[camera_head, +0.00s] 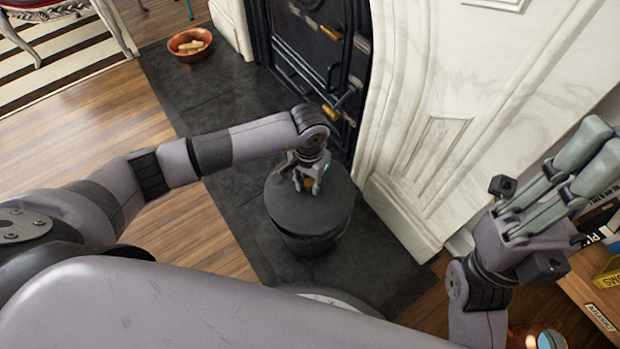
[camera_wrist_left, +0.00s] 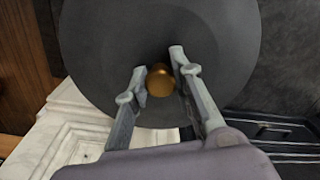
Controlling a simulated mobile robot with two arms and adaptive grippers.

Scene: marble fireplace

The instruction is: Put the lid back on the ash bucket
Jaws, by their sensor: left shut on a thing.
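The ash bucket (camera_head: 308,243) is dark and round and stands on the dark hearth slab. Its dark round lid (camera_head: 325,212) is over the bucket's top in the head view; I cannot tell whether it rests fully on the rim. The lid (camera_wrist_left: 95,50) fills much of the left wrist view, with a round brass knob (camera_wrist_left: 160,82) in its middle. My left gripper (camera_head: 308,184) points down at the lid and is shut on the knob, with a finger on either side (camera_wrist_left: 160,75). My right gripper (camera_head: 597,150) is raised at the right, away from the bucket, with nothing visible in it.
The black fireplace front (camera_head: 325,55) and white marble surround (camera_head: 410,180) stand close behind and right of the bucket. A copper bowl (camera_head: 190,45) sits on the far end of the hearth slab (camera_head: 205,110). A wooden shelf with books (camera_head: 610,272) is at the lower right.

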